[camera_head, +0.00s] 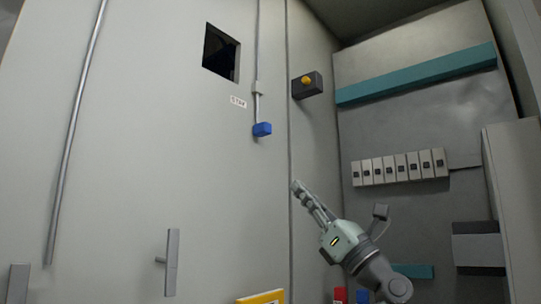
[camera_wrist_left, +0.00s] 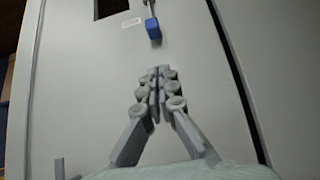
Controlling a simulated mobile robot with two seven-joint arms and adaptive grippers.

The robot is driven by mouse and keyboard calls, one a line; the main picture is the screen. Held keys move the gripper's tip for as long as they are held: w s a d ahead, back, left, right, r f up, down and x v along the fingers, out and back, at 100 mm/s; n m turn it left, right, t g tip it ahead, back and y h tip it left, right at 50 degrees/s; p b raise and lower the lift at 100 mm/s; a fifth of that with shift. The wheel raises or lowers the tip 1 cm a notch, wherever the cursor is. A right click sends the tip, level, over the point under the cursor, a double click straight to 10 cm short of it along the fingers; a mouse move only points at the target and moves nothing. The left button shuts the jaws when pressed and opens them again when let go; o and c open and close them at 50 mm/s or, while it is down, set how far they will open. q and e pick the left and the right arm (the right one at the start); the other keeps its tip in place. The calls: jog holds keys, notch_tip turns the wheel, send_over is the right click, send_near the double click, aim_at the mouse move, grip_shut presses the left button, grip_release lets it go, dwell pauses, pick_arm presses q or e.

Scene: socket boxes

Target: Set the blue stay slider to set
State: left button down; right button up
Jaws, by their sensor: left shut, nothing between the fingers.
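The blue stay slider (camera_head: 262,129) is a small blue block at the lower end of a thin vertical rail on the pale door panel. A small white label (camera_head: 238,101), seemingly reading STAY, sits to its upper left. My left gripper (camera_head: 297,187) is shut and empty, below and to the right of the slider and apart from it. In the left wrist view, the closed fingertips (camera_wrist_left: 158,70) point up towards the blue slider (camera_wrist_left: 153,28), with a gap between them. My right gripper is not in view.
A dark box with an orange button (camera_head: 307,84) is to the slider's right. A dark window (camera_head: 221,53) is above left. A door handle (camera_head: 171,262) and yellow-edged sign (camera_head: 261,297) are lower down. A row of switches (camera_head: 400,168) is at the right.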

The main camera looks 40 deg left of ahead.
aim_at(263, 135)
pick_arm(q)
jog(key=shift+s+a+r+n+g, duration=0.1)
jog(key=shift+a+r+n+g, duration=0.1)
jog(key=shift+n+g, duration=0.25)
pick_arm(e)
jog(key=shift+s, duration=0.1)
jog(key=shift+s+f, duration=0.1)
